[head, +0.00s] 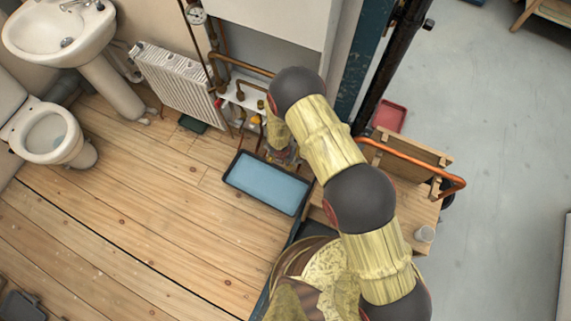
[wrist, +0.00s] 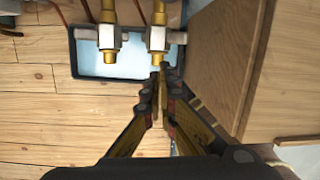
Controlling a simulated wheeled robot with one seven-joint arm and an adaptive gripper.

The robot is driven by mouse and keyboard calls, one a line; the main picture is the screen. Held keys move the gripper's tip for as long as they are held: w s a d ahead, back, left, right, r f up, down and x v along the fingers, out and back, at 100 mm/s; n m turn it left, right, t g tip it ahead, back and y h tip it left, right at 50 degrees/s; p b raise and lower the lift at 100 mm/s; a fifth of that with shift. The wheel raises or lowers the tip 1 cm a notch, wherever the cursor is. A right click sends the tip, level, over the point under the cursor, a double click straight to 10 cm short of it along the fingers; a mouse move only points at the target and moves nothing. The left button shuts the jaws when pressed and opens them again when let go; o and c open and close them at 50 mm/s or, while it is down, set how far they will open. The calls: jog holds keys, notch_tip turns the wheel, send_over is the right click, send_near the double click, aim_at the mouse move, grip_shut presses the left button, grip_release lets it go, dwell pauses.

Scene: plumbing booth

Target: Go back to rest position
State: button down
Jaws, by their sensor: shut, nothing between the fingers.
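My gripper (wrist: 161,75) is shut and empty in the wrist view. Its fingertips are close together just below two brass-and-steel valve fittings (wrist: 108,36), the right one (wrist: 157,36) nearest the tips. I cannot tell whether the tips touch that fitting. In the head view my arm reaches up and left to the pipework beside the radiator, and the gripper end (head: 285,152) is mostly hidden behind the arm, above the far end of a blue tray.
The dark-rimmed blue tray (head: 231,180) lies on the wooden floor below the pipes. A radiator (head: 178,82), sink (head: 60,35) and toilet (head: 45,130) stand left. A wooden bench (head: 415,205) with a bent copper pipe (head: 420,160) is right.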

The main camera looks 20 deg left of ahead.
jog(key=shift+w+r, duration=0.1)
jog(key=shift+r, duration=0.2)
